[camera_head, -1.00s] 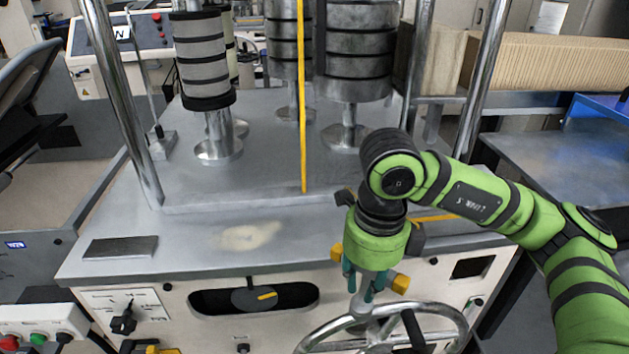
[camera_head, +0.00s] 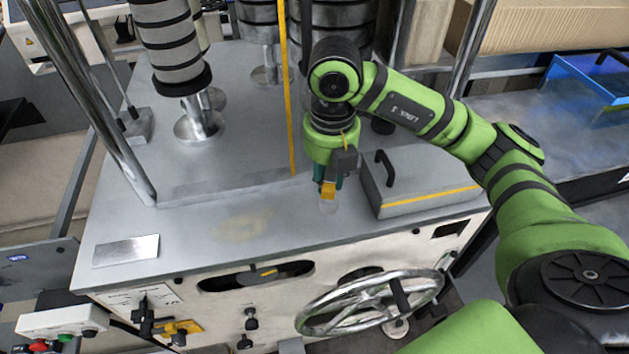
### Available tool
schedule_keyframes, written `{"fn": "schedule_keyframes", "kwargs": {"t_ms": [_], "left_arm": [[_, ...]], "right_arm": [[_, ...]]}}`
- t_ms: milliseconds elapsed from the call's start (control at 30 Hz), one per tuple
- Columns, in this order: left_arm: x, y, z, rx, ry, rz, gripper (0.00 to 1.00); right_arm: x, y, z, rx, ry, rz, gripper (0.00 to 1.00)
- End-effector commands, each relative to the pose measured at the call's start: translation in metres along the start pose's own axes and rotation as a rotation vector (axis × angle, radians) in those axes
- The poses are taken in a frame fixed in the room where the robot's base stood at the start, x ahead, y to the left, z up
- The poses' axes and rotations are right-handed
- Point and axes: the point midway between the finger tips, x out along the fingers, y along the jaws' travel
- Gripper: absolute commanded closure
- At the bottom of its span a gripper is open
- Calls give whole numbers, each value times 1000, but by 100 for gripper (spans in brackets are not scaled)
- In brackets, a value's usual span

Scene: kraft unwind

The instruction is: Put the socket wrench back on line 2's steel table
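A grey steel tabletop (camera_head: 222,205) fills the middle of the view; I cannot tell from any marking which line it belongs to. My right gripper (camera_head: 327,192) comes in from the right and points down over the front part of this top, left of a grey lidded block. Its fingers are small and overlap from this angle, so I cannot tell whether they are open or shut. A small pale patch shows just below the fingertips, too unclear to name. I cannot make out a socket wrench. My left gripper is not in view.
The grey block (camera_head: 423,190) with a black handle stands right of my gripper. Rollers (camera_head: 170,45) and a chrome post (camera_head: 108,120) stand at the left. A flat metal plate (camera_head: 126,250) lies front left. A handwheel (camera_head: 370,302) sticks out below the front edge. The front middle top is clear.

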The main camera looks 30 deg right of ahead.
Motion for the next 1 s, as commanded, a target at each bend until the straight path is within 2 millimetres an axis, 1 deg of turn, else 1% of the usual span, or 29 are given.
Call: {"fn": "schedule_keyframes", "kwargs": {"t_ms": [33, 100, 200, 300, 367, 567, 667, 1000], "left_arm": [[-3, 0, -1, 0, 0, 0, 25], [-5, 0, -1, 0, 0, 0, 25], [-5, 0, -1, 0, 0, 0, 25], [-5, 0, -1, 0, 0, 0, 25], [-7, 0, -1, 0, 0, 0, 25], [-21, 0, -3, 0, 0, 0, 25], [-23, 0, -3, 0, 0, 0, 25], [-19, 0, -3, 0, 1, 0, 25]], "right_arm": [[6, 8, 7, 3, 7, 1, 100], [15, 16, 18, 2, 6, 0, 100], [24, 26, 29, 0, 3, 3, 100], [29, 30, 35, -1, 2, 1, 100], [32, 30, 36, -2, 1, 0, 100], [58, 29, 35, -2, 3, -3, 100], [68, 30, 35, -2, 1, -1, 100], [74, 30, 35, -3, -2, 1, 100]]}}
